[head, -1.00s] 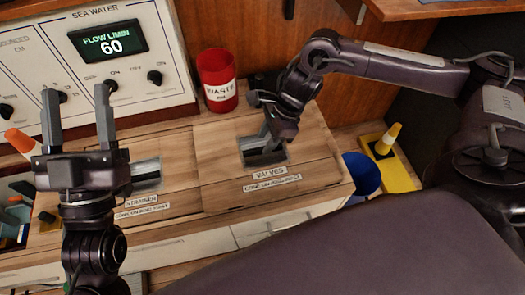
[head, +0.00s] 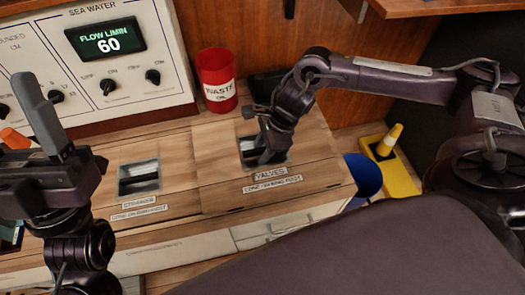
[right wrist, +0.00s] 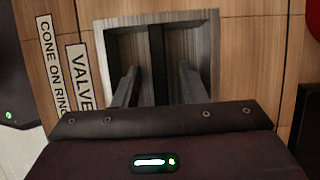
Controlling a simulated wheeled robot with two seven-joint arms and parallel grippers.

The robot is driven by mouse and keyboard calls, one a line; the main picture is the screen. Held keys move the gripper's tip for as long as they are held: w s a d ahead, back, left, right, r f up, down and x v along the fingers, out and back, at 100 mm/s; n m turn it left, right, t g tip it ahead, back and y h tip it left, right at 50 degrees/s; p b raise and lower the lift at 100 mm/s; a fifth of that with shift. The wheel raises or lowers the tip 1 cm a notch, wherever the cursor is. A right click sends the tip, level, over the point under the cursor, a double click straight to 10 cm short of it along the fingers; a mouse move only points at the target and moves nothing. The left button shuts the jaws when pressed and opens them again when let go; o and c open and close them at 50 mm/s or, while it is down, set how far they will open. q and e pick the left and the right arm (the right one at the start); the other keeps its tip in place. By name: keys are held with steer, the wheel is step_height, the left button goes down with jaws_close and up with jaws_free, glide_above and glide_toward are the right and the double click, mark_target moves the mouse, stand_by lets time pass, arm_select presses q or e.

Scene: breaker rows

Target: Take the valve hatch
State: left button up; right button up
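The valve hatch (head: 218,178) is a wooden panel labelled VALVES, lying flat in the counter, with a grey recessed pull. My right gripper (head: 262,156) points down into this recess. In the right wrist view, the fingers of my right gripper (right wrist: 158,85) stand on either side of the dark bar (right wrist: 157,50) across the recess, with gaps showing between them and the bar. The fingertips are down inside the recess. My left gripper (head: 48,115) is raised at the left edge, away from the hatch; only one finger shows clearly.
The strainer hatch (head: 110,185) with its own recess lies to the left. A red waste cup (head: 216,80) stands behind the valve hatch, near the control panel (head: 150,45). A blue bin (head: 362,176) and a yellow stand with a cone (head: 392,178) are at the right.

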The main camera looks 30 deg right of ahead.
steer(key=shift+f, duration=0.25)
steer(key=shift+c, duration=0.2)
jaws_close()
stand_by(1.1)
steer(key=shift+w+r, duration=0.1)
steer(key=shift+r, duration=0.05)
